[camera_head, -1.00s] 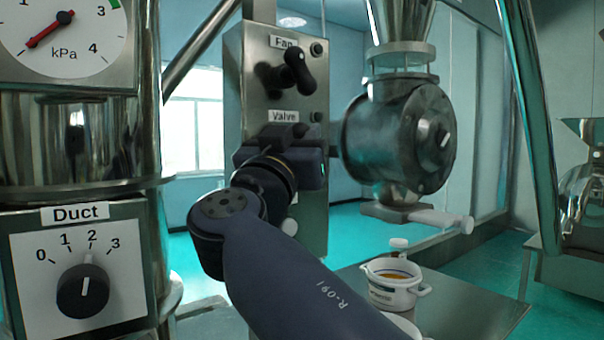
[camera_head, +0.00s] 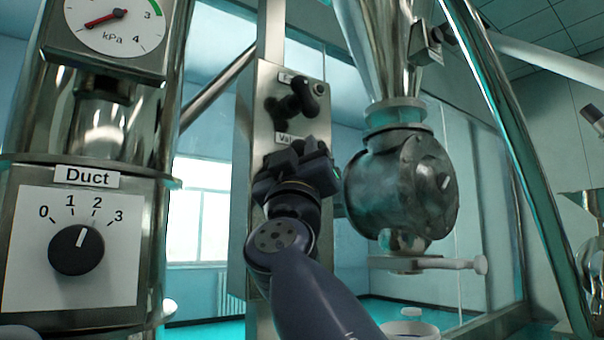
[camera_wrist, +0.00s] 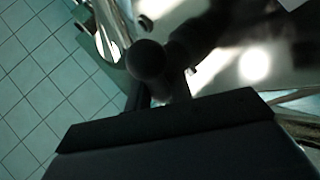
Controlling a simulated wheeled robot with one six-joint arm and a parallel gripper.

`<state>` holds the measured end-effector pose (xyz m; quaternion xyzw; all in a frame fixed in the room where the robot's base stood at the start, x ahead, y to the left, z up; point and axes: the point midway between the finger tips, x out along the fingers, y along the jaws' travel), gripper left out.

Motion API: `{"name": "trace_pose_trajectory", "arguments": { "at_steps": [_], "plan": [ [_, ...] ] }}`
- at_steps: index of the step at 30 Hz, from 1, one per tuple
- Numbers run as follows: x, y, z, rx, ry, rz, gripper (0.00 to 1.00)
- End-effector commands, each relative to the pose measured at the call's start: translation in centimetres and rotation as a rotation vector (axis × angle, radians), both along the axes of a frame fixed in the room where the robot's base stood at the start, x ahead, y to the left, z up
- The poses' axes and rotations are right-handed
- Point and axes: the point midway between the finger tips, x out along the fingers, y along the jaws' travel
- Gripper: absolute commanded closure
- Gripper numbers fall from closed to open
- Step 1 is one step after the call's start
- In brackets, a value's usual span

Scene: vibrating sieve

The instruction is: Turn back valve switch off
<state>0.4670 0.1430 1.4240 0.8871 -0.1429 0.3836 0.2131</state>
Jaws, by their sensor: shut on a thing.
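The valve switch sits under the "Valve" label (camera_head: 285,139) on the upright metal panel (camera_head: 262,200). My gripper (camera_head: 300,158) is at that spot in the head view and is shut on the valve switch. Its jaws are tilted, with the right side higher. They cover the switch almost wholly, so its angle cannot be read. In the wrist view, the dark gripper body (camera_wrist: 180,140) fills the bottom. A black ball-ended handle (camera_wrist: 147,60) stands just beyond it; I cannot tell which switch it belongs to.
The black fan switch (camera_head: 302,97) is close above my gripper. A grey round housing (camera_head: 402,190) under a metal funnel stands close to the right. The duct dial (camera_head: 77,250) and a pressure gauge (camera_head: 115,20) are at the left.

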Motion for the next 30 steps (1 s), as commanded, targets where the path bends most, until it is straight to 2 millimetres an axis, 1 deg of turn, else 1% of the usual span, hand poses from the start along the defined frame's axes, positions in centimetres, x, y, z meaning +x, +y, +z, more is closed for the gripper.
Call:
{"name": "trace_pose_trajectory", "arguments": {
  "at_steps": [1, 19, 20, 21, 23, 30],
  "plan": [
    [0.05, 0.0, -0.38, -0.008, -0.005, -0.001, 1.0],
    [0.01, 0.07, -0.06, -0.029, -0.018, 0.0, 1.0],
    [0.0, 0.06, -0.06, -0.029, -0.018, 0.0, 0.78],
    [0.01, 0.07, -0.06, -0.029, -0.018, 0.0, 0.74],
    [0.01, 0.07, -0.06, -0.029, -0.018, 0.0, 0.7],
    [-0.07, 0.07, -0.16, -0.029, -0.018, 0.0, 0.7]
  ]
}}
